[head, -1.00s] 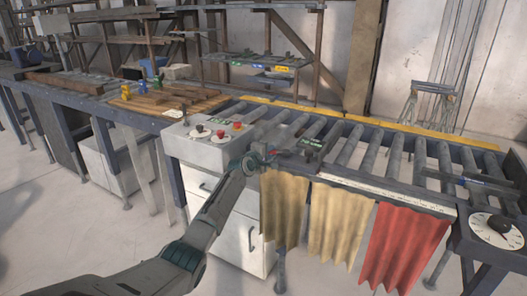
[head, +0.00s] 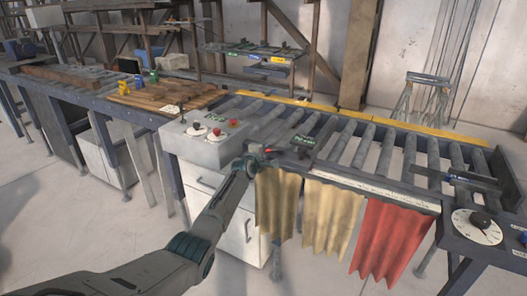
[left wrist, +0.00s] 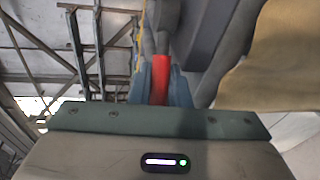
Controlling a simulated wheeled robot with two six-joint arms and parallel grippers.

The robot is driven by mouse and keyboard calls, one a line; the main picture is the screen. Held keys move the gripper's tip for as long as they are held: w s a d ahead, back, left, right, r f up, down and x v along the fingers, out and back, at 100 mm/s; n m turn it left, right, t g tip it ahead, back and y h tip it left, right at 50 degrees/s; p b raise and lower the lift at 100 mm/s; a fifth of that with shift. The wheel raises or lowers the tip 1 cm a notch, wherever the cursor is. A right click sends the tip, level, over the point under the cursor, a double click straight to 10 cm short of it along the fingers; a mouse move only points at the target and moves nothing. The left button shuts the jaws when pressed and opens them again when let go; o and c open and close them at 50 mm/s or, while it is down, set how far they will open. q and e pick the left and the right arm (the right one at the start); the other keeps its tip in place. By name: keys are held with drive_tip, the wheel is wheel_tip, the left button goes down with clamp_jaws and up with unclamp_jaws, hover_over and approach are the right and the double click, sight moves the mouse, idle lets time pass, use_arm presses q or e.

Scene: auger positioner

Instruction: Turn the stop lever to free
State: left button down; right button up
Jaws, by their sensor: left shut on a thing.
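The stop lever has a red grip (left wrist: 160,80) that shows between the blue-grey fingers in the left wrist view. A dark shaft runs up from it. My left gripper (head: 262,152) is shut on this red grip, at the front edge of the roller conveyor, just right of the control box. In the head view the fingers and my wrist hide most of the lever. A small green label plate (head: 303,140) sits on the conveyor frame to the right of the gripper; its text is too small to read. My right gripper is not in view.
The control box (head: 207,150) has a dial and red buttons. Tan and red curtains (head: 393,238) hang below the conveyor front. A white dial (head: 478,226) sits at the far right. Wooden boards (head: 160,100) with small coloured pieces lie at the left. The rollers are mostly bare.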

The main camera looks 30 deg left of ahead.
use_arm(q)
drive_tip(key=c, duration=1.4)
unclamp_jaws()
drive_tip(key=shift+o, duration=0.2)
drive_tip(key=shift+s+r+p, duration=0.15)
drive_tip(key=shift+s+p, duration=0.25)
drive_tip(key=s+d+r+p, duration=0.1)
drive_tip(key=s, duration=0.9)
drive_tip(key=shift+r, duration=0.3)
drive_tip(key=shift+w, duration=0.1)
